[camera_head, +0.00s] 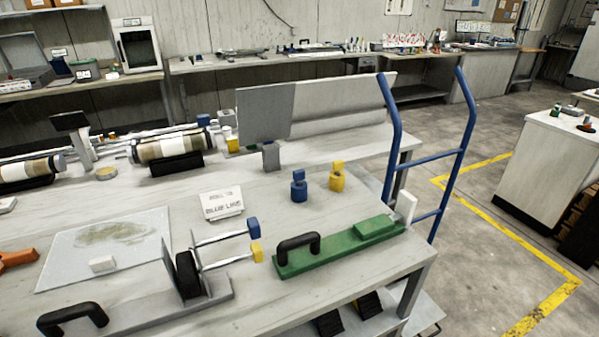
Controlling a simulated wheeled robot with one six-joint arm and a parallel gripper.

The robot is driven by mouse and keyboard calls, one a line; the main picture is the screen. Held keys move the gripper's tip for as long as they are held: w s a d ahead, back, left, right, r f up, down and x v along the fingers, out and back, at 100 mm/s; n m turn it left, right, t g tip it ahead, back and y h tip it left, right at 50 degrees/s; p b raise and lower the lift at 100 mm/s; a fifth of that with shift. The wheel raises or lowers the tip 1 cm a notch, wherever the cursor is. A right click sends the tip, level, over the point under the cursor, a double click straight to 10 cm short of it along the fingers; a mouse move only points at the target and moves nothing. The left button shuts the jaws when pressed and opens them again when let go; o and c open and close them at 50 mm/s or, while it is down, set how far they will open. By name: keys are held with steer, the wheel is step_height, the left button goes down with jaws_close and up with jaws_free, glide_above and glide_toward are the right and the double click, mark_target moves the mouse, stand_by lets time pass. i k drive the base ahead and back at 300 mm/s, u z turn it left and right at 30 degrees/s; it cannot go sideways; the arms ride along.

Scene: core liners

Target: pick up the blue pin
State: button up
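Two blue-ended candidates for the blue pin show in the head view, and I cannot tell for sure which one is meant. A thin metal rod with a blue block end (252,228) sticks out to the right from a grey stand with a black wheel, just above a similar rod with a yellow end (257,252). A small blue piece with a knobbed top (299,188) stands upright on the grey workbench (270,199), left of a similar yellow piece (337,177). My gripper is not in view.
A white sign reading "BLUE LINE" (222,205) stands left of the blue piece. A green base with a black handle (340,248) lies at the bench's front right. Blue tubular rails (392,140) rise at the right edge. Core tubes (172,146) lie at the back left.

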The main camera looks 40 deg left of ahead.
mark_target(298, 175)
steer(key=u, duration=0.45)
steer(key=i, duration=0.6)
steer(key=u, duration=0.95)
steer(key=i, duration=0.25)
steer(key=u, duration=0.2)
